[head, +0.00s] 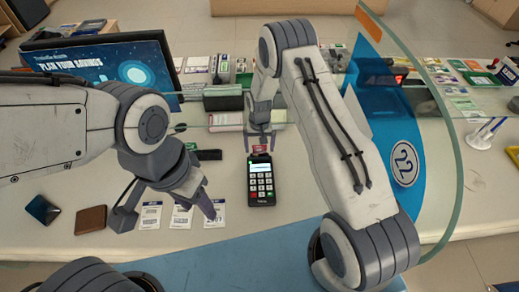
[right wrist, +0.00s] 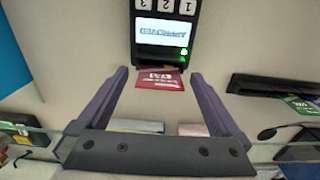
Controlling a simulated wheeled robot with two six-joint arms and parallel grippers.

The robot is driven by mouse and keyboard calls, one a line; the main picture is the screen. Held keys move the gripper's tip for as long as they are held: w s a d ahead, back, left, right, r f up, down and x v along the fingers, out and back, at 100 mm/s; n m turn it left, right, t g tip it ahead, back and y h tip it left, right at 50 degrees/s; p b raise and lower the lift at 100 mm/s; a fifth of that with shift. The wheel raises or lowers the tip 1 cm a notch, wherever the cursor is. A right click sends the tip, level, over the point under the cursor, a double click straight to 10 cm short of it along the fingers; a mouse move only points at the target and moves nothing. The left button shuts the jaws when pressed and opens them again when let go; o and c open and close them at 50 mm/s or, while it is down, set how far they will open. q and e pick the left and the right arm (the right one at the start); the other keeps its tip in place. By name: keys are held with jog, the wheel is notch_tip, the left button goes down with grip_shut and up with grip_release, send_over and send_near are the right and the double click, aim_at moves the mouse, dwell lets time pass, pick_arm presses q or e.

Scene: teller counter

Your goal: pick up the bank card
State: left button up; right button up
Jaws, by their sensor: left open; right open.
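A red bank card (head: 260,149) sits at the top end of a black card terminal (head: 261,182) on the counter. In the right wrist view the red card (right wrist: 160,79) sticks out from the terminal's end (right wrist: 163,53), beside a green light; I cannot tell how far it is inserted. My right gripper (head: 260,141) is open, its fingers on either side of the card, with gaps visible on both sides in the right wrist view (right wrist: 159,75). My left gripper (head: 167,213) is open and empty, above the counter left of the terminal.
Several printed slips (head: 182,216) lie below my left gripper. A brown wallet (head: 90,220) and a dark blue item (head: 42,209) lie further left. A monitor (head: 100,70) stands at the back left. A curved glass screen (head: 440,110) bounds the right side.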

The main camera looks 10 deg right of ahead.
aim_at(259, 155)
jog(key=shift+f, duration=0.1)
jog(key=shift+c, duration=0.3)
jog(key=c, duration=1.4)
jog(key=shift+w+r+b, duration=0.1)
jog(key=shift+r+b, duration=0.25)
jog(key=shift+r, duration=0.05)
notch_tip(259, 155, up, 3)
jog(key=shift+r+b, duration=0.15)
jog(key=shift+b, duration=0.8)
jog(key=s+d+r+b, duration=0.1)
jog(key=s+r, duration=0.1)
jog(key=s, duration=0.1)
jog(key=s+d+r+b, duration=0.1)
jog(key=s+r, duration=0.1)
jog(key=s, duration=0.2)
jog(key=s+d+r+b, duration=0.1)
jog(key=s+r, duration=0.2)
jog(key=s, duration=0.1)
jog(key=shift+s+d, duration=0.1)
jog(key=shift+d, duration=0.25)
jog(key=shift+r+p, duration=1.95)
jog(key=shift+r, duration=0.25)
